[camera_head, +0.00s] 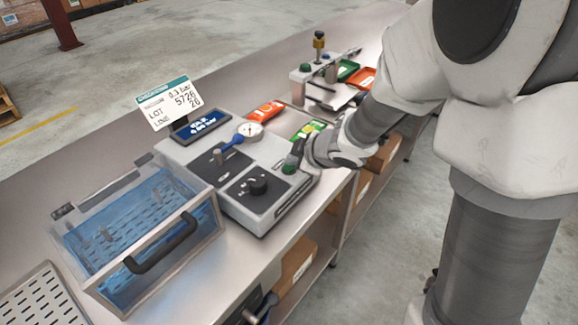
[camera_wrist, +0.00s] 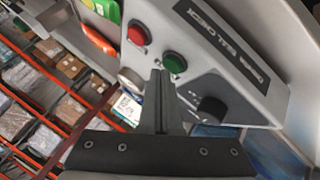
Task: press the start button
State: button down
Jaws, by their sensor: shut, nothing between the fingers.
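The grey machine (camera_head: 262,215) stands on the bench, with a black knob, a gauge and a small display. In the wrist view its panel shows a round green button (camera_wrist: 175,62) and a round red button (camera_wrist: 138,33) beside it; no label on either is readable. The green button also shows in the head view (camera_head: 288,169), right below my gripper (camera_head: 296,152). My gripper (camera_wrist: 159,75) is shut and empty, its tips close to the green button's lower left edge in the wrist view. I cannot tell whether they touch it.
A clear blue-tinted chamber with a black handle (camera_head: 165,243) stands left of the machine. A black knob (camera_wrist: 211,109) sits on the panel near the green button. Green and orange packets (camera_head: 266,111) and small trays lie behind. A perforated tray (camera_head: 40,300) lies at front left.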

aim_at(293, 169)
jog(key=shift+f+b, duration=0.3)
jog(key=shift+f, duration=0.15)
jog(key=shift+r, duration=0.15)
dwell(0.4)
jog(key=shift+r+p, duration=0.75)
jog(key=shift+p, duration=0.2)
notch_tip(293, 169, up, 5)
jog(key=p, duration=0.5)
jog(key=shift+r, duration=0.1)
